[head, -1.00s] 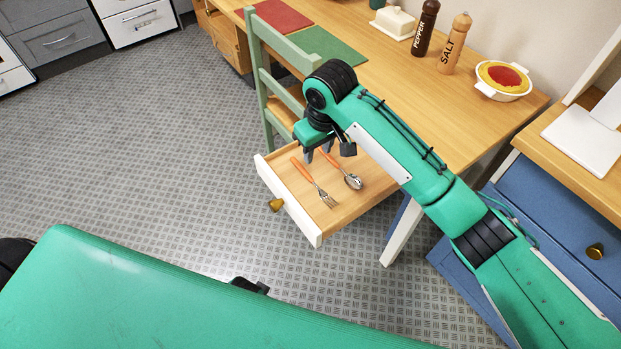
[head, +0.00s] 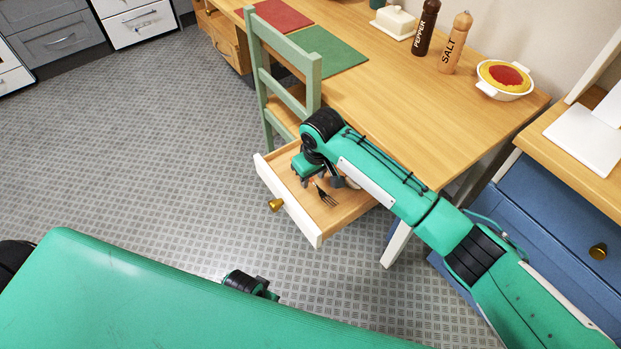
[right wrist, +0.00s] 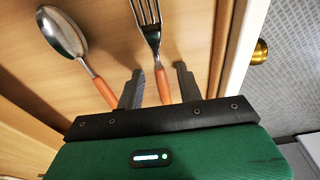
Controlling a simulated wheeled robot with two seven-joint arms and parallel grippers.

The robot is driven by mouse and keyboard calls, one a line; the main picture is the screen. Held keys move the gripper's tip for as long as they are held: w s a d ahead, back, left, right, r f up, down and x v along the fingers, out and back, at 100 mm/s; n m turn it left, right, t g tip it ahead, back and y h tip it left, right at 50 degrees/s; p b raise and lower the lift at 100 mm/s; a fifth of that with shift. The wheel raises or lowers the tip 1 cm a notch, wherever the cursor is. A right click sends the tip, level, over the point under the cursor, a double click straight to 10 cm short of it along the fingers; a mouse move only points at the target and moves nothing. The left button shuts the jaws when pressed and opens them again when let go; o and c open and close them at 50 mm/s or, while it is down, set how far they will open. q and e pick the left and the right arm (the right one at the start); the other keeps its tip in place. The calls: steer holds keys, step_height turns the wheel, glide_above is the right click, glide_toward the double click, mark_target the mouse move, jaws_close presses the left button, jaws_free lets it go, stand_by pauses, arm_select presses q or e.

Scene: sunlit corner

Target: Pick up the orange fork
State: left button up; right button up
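My right gripper (head: 322,184) is down in the drawer over the fork. In the right wrist view, the fork (right wrist: 152,35) has metal tines and an orange handle. The handle passes between the two fingers of my right gripper (right wrist: 160,80), with a gap on each side. The fingers are apart and hold nothing. A dark and green part of my left gripper (head: 250,285) shows beyond my body; its fingers are not clear.
An orange-handled spoon (right wrist: 66,35) lies left of the fork in the right wrist view. The drawer has a white front with a brass knob (head: 276,205). A green chair (head: 288,75) stands close behind the drawer. The table (head: 420,110) is above it.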

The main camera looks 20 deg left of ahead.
stand_by(0.4)
steer(key=shift+f+p, duration=0.1)
steer(key=shift+p, duration=0.2)
steer(key=shift+c, duration=0.2)
jaws_close()
